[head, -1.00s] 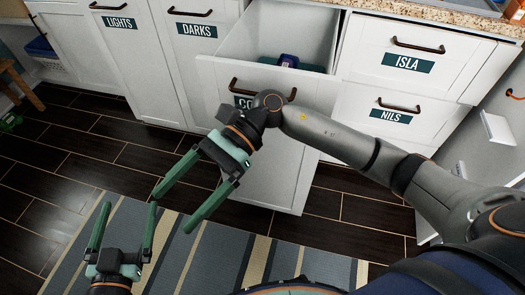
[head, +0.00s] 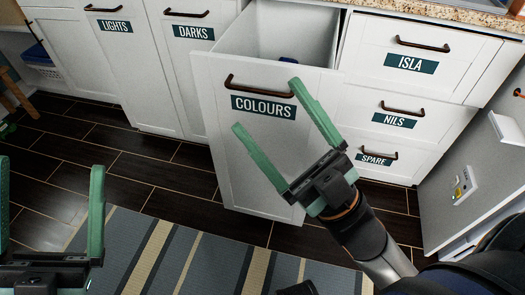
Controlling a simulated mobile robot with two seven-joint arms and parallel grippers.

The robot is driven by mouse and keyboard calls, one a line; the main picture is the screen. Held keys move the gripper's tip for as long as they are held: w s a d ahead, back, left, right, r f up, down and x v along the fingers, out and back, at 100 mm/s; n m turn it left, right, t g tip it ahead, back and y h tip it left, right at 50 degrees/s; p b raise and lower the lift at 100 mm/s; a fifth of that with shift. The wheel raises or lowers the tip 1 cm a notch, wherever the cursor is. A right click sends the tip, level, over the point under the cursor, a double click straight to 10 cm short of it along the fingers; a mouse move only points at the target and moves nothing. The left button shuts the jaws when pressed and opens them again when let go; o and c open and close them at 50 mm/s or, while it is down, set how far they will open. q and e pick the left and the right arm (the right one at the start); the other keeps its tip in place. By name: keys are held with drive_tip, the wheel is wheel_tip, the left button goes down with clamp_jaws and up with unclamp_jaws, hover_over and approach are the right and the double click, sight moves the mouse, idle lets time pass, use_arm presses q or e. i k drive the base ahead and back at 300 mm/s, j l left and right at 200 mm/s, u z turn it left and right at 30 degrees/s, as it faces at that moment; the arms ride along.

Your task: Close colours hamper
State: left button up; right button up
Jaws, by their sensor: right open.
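The colours hamper (head: 270,165) is a white pull-out front with a dark label reading COLOURS and a dark bronze bar handle (head: 258,88). It stands pulled out from the cabinet, its inside showing behind the front, with a small blue item (head: 289,59) in it. My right gripper (head: 268,105) is open and empty in front of the hamper front, its fingers pointing up towards the label and handle. I cannot tell if it touches the front. My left gripper (head: 50,170) is open and empty at the lower left, pointing up, away from the hamper.
The LIGHTS (head: 95,70) and DARKS (head: 195,75) fronts are shut at left. The ISLA (head: 420,60), NILS (head: 400,118) and SPARE (head: 380,160) drawers stand at right. A striped rug (head: 150,255) lies on the dark floor before the hamper.

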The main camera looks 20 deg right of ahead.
sight(242, 80)
drive_tip(key=i+l+z, duration=0.25)
drive_tip(key=i+l, duration=0.4)
drive_tip(key=k+l+z, duration=0.15)
drive_tip(key=k+l, duration=0.2)
drive_tip(key=k+l+z, duration=0.15)
drive_tip(key=k+l, duration=0.15)
drive_tip(key=l, duration=0.2)
